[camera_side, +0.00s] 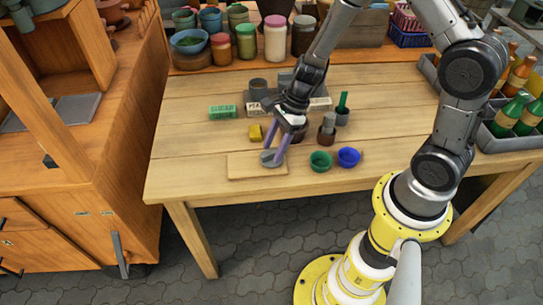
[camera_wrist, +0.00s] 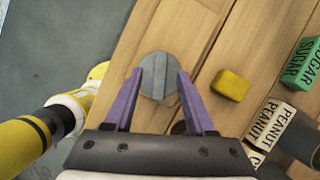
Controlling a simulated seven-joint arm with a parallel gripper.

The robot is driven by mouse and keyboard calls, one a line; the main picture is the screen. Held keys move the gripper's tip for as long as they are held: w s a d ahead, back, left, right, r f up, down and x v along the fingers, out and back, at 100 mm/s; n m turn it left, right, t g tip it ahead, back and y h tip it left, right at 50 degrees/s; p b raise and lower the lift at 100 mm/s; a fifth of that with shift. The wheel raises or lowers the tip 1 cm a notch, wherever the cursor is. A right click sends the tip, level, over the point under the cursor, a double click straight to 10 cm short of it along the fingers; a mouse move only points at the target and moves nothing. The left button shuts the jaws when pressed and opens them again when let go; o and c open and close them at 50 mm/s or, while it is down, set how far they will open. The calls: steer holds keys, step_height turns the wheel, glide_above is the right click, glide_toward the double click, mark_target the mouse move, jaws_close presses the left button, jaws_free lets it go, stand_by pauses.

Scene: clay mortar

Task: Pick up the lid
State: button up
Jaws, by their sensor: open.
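The lid (camera_wrist: 158,66) is a round grey disc with a raised bar across it. In the side view the lid (camera_side: 268,158) lies on a light wooden board (camera_side: 240,168) near the table's front edge. My gripper (camera_wrist: 162,76) is open, with its two purple fingers on either side of the lid in the wrist view. In the side view my gripper (camera_side: 275,156) points down at the lid, its fingertips at or just above it. I cannot tell whether the fingers touch the lid.
A yellow block (camera_side: 255,133) lies behind the board. A green cup (camera_side: 320,161) and a blue cup (camera_side: 349,157) stand to the right. A green sugar box (camera_side: 222,112) and small brown pots (camera_side: 326,136) stand farther back. The table's front left is clear.

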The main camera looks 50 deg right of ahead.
steer(key=shift+a+f, duration=0.1)
steer(key=shift+f, duration=0.2)
jaws_close()
steer(key=shift+r, duration=0.1)
